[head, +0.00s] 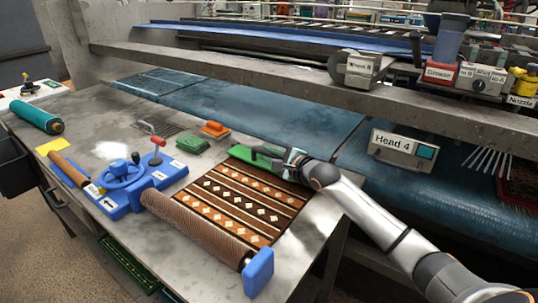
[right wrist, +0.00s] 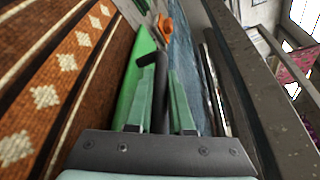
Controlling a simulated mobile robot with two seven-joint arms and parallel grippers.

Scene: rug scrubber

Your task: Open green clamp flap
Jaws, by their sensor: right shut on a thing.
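The green clamp flap (head: 250,156) lies along the far edge of the patterned rug (head: 238,203) on the metal table. It also shows in the right wrist view (right wrist: 136,72) as a long green strip beside the rug. My right gripper (head: 285,162) is at the right end of the flap. In the right wrist view its two fingers are closed around a dark bar-shaped handle (right wrist: 160,88) at the flap, and the fingers hide part of it. My left gripper is in neither view.
A brown roller (head: 198,228) with a blue end block (head: 258,272) lies at the rug's near side. A blue base with a handwheel (head: 122,174) stands left. Green (head: 192,144) and orange (head: 214,129) brushes lie beyond. A metal beam (head: 290,78) crosses behind the table.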

